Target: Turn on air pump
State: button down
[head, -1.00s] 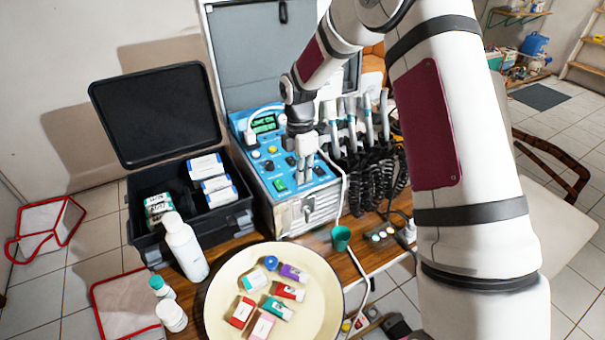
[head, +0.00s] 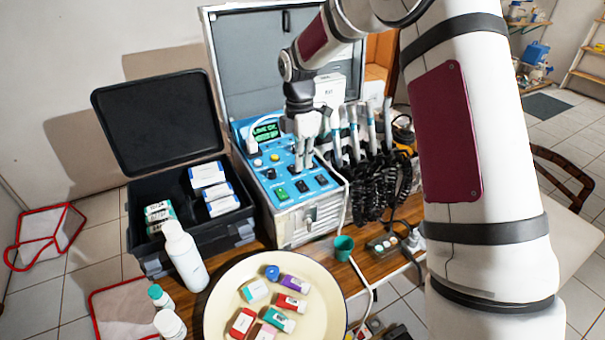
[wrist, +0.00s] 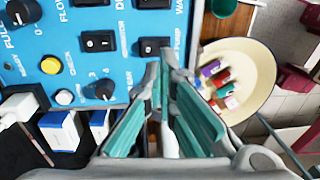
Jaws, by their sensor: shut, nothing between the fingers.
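The dental unit's blue control panel (head: 262,160) faces up, with a lit display, knobs and black and green switches. It also fills the upper left of the wrist view (wrist: 75,75). There a black rocker switch (wrist: 152,47) has a partly hidden label that seems to end in "PUMP". Another black rocker (wrist: 98,42) is to its left. My gripper (head: 304,168) is over the panel's right part. In the wrist view its teal-padded fingers (wrist: 165,68) are shut and empty, tips close beside the labelled rocker. I cannot tell whether they touch it, nor which way it is set.
The unit's raised lid (head: 258,60) stands behind. Handpieces with coiled black hoses (head: 375,180) hang to the right. An open black case (head: 190,225) with boxes is to the left. A cream plate (head: 225,310) with small items and a green cup (head: 343,247) are in front.

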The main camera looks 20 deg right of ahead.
notch_tip(320, 180, up, 6)
jog(key=shift+w, duration=0.2)
dwell(0.3)
jog(key=s+r+m+t+h, duration=0.1)
jog(key=s+r+m+t, duration=0.1)
jog(key=s+r+m, duration=1)
jog(key=s+m+t+y, duration=0.1)
jog(key=s+m+t, duration=0.2)
jog(key=s, duration=1.9)
jog(key=m, duration=0.5)
jog(key=shift+s+d, duration=0.3)
jog(key=shift+s, duration=0.1)
jog(key=c, duration=2.4)
grip_release()
